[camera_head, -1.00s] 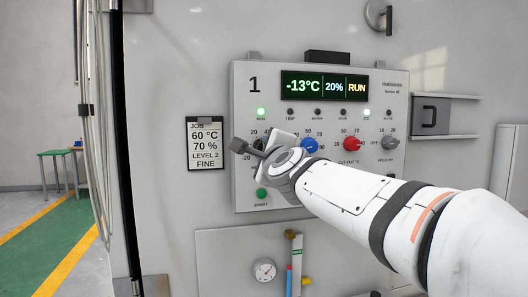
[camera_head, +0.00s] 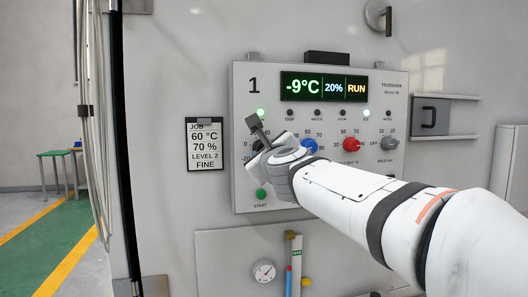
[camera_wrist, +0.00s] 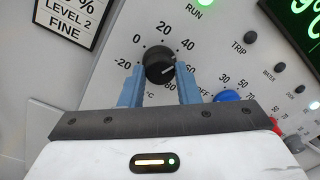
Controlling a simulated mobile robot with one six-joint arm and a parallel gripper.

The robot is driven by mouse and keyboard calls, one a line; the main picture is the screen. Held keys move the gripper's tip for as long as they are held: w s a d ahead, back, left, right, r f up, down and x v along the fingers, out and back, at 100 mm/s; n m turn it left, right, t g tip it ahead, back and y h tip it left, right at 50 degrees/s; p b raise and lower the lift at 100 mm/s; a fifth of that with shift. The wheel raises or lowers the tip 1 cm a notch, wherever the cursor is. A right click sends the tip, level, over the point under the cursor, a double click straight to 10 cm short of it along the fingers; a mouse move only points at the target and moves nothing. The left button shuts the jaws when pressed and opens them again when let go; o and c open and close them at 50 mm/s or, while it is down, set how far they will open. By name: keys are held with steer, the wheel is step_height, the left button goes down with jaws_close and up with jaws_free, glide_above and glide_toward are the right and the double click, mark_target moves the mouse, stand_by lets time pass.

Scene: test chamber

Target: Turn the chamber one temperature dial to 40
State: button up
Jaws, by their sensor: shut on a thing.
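The chamber one temperature dial (camera_wrist: 160,62) is a black round knob with a white pointer line. Numbers from -20 through 0, 20 and 40 arc around it. In the wrist view the pointer lies toward the right and slightly up, below the 40. My gripper (camera_wrist: 160,78) has its two blue fingers on either side of the dial, shut on it. The right finger hides part of the scale. In the head view my gripper (camera_head: 266,150) covers most of the dial on panel 1 (camera_head: 242,110). The display (camera_head: 324,88) reads -9°C, 20%, RUN.
A blue knob (camera_head: 309,146), a red knob (camera_head: 351,145) and a grey knob (camera_head: 389,143) sit to the right on the panel. A green START button (camera_head: 261,194) is below the dial. A job card (camera_head: 205,146) reading 60 °C, 70 % hangs left.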

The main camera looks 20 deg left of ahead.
steer(key=shift+a+f, duration=0.1)
steer(key=shift+f, duration=0.1)
steer(key=o, duration=1)
steer(key=shift+r, duration=0.15)
steer(key=shift+s, duration=0.1)
steer(key=v, duration=0.7)
steer(key=shift+s+d, duration=0.25)
steer(key=shift+s, duration=0.05)
